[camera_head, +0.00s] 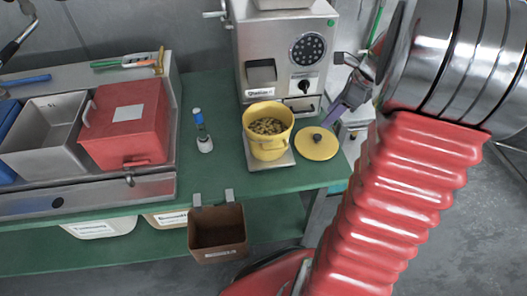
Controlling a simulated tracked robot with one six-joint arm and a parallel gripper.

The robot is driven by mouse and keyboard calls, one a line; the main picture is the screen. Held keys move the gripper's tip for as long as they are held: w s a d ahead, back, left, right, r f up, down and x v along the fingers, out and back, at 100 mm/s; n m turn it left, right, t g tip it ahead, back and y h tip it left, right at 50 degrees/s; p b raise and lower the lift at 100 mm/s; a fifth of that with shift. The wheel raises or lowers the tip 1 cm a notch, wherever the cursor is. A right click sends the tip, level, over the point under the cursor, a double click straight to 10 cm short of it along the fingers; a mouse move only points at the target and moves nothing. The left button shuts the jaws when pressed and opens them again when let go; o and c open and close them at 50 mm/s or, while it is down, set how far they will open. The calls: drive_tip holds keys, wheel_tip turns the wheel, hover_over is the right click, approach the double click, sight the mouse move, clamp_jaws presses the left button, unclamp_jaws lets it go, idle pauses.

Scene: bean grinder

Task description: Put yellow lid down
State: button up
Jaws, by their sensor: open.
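The yellow lid (321,151), round with a dark knob, lies on the green tabletop at the right, beside the yellow pot (268,144). The pot is uncovered and full of beans (268,126). It stands on a small metal plate (285,160) in front of the grinder. My gripper (335,116) is open just above and behind the lid's knob. It appears clear of the knob, but the small gap is hard to judge.
The grey grinder (262,30) stands behind the pot. A small blue-capped bottle (203,137) is left of it. A red bin (130,115) and a grey bin (45,137) sit further left. A brown box (217,234) hangs at the table's front edge.

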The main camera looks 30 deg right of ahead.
drive_tip(key=s+a+r+n+h, duration=0.1)
drive_tip(key=a+r+n, duration=0.4)
drive_tip(key=a, duration=0.4)
drive_tip(key=s+a+r+n, duration=0.1)
drive_tip(key=a+r+n, duration=0.1)
drive_tip(key=a+n, duration=0.65)
drive_tip(key=s+a+r+n+t+h, duration=0.1)
drive_tip(key=s+a+r+n, duration=0.1)
drive_tip(key=s+a+n, duration=0.8)
drive_tip(key=a+n, duration=0.3)
drive_tip(key=n, duration=0.1)
drive_tip(key=shift+s+r+n+t, duration=0.2)
drive_tip(key=shift+n+t, duration=0.15)
drive_tip(key=shift+t, duration=0.05)
